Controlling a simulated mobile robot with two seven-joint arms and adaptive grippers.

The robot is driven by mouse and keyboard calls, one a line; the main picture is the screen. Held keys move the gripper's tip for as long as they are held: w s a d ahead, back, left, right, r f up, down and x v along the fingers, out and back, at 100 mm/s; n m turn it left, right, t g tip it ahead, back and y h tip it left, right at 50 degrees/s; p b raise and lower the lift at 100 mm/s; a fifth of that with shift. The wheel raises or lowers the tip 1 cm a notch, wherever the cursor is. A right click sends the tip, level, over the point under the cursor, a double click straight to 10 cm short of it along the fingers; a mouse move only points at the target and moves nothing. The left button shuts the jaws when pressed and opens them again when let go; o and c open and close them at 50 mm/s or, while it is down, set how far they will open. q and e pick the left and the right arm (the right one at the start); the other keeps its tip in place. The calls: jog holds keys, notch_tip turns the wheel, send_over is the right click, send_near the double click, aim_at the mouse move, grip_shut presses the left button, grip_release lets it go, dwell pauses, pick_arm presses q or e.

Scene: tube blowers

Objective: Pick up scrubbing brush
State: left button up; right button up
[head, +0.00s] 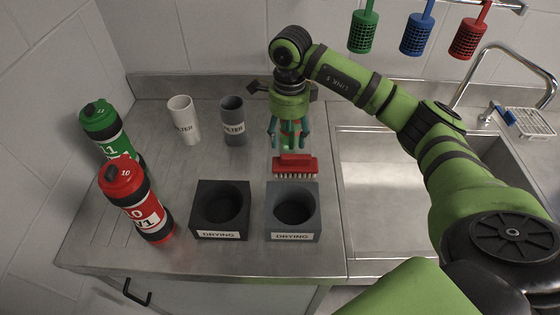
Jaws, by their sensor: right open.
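The scrubbing brush (295,167) is red with pale bristles. It lies on the steel counter, bristles toward the front, just behind the right dark drying block. My right gripper (289,143) hangs down from the green arm, above and a little behind the brush. Its fingers are open, with part of something red visible between or behind them. I cannot tell whether the fingers touch the brush. My left gripper is not in the picture.
Two drying blocks (221,233) (293,226) stand in front of the brush. White (184,119) and grey (232,121) filter cups stand behind left. Green (109,133) and red (137,204) bottles stand left. The sink (385,190) is right. Coloured baskets (417,35) hang above.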

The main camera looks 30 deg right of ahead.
aim_at(289, 158)
jog(key=shift+s+f, duration=0.15)
jog(key=shift+f, duration=0.3)
jog(key=shift+s+f, duration=0.2)
jog(key=shift+s, duration=0.4)
jog(key=shift+w+f+p, duration=0.1)
jog(key=shift+f+p, duration=0.8)
jog(key=shift+p, duration=0.05)
notch_tip(289, 158, down, 3)
jog(key=shift+r+p, duration=0.1)
jog(key=shift+p, duration=0.6)
jog(key=shift+f, duration=0.7)
jog(key=shift+w, duration=0.1)
jog(key=c, duration=1.1)
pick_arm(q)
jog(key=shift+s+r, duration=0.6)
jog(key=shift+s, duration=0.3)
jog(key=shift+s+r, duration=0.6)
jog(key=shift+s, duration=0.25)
pick_arm(e)
grip_shut()
